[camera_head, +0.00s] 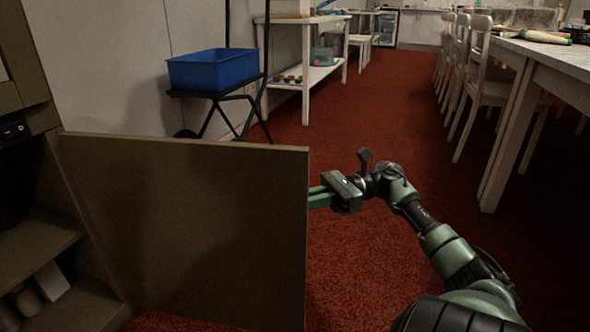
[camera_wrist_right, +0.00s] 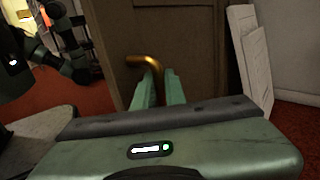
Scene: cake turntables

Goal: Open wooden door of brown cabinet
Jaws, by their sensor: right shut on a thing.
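The brown cabinet (camera_head: 45,243) stands at the left of the head view, with its inside and shelves exposed. Its wooden door (camera_head: 190,225) stands swung wide open, its free edge towards the middle of the picture. My right gripper (camera_head: 316,197) reaches from the right to that free edge; its fingertips are hidden behind the door. In the right wrist view, my right gripper (camera_wrist_right: 159,88) is shut on the brass handle (camera_wrist_right: 147,63) on the door's face (camera_wrist_right: 200,60). My left gripper is not seen in the head view.
A blue bin (camera_head: 213,69) sits on a black folding stand behind the door. A white shelf unit (camera_head: 306,75) stands beyond it. A long table (camera_head: 545,65) with white chairs (camera_head: 478,85) lines the right. Red carpet (camera_head: 400,125) between them is free.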

